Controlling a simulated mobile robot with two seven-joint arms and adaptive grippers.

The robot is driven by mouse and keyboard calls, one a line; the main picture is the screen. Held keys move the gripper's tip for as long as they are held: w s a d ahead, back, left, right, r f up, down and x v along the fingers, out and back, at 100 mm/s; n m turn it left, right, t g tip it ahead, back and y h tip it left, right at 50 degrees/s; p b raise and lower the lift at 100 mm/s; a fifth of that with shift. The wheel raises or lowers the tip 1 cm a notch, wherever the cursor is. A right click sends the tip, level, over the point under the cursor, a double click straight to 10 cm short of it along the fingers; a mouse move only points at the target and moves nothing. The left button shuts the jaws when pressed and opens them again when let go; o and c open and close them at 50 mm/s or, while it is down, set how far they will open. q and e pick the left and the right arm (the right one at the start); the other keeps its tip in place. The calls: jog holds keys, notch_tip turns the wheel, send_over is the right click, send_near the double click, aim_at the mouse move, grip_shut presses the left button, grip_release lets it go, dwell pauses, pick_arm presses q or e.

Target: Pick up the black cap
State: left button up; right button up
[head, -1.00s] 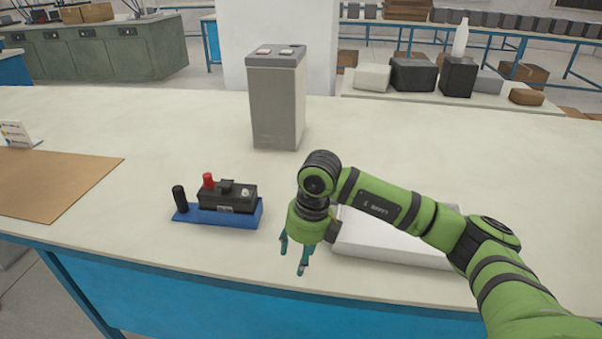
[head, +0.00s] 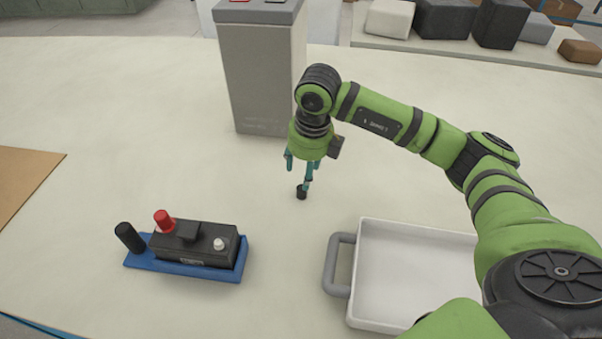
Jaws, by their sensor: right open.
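A small black cap (head: 301,192) stands on the pale table, in front of the tall grey battery (head: 262,80). My right gripper (head: 299,174) points down just above it with its fingers apart. One fingertip overlaps the cap's top in the view, and I cannot tell whether they touch. The gripper holds nothing that I can see. A black battery (head: 190,250) sits on a blue base (head: 205,271) at the left, with a red cap (head: 165,221) on one terminal and a bare pale terminal (head: 219,244). My left gripper is out of view.
A white tray (head: 362,270) with a grey handle (head: 336,266) lies at the front right, under my arm. A brown mat (head: 25,178) is at the left. The table centre is mostly clear.

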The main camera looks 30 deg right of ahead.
aim_at(302, 192)
jog(key=f, duration=0.1)
jog(key=s+f+p, duration=0.1)
jog(key=shift+a+f, duration=0.3)
jog(key=f, duration=0.3)
jog(key=shift+w+f+p, duration=0.2)
jog(key=shift+w+p, duration=0.2)
jog(key=shift+f, duration=0.15)
jog(key=c, duration=0.8)
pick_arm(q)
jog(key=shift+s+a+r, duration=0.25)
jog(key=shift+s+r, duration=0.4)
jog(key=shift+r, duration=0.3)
pick_arm(e)
jog(key=shift+c, duration=0.4)
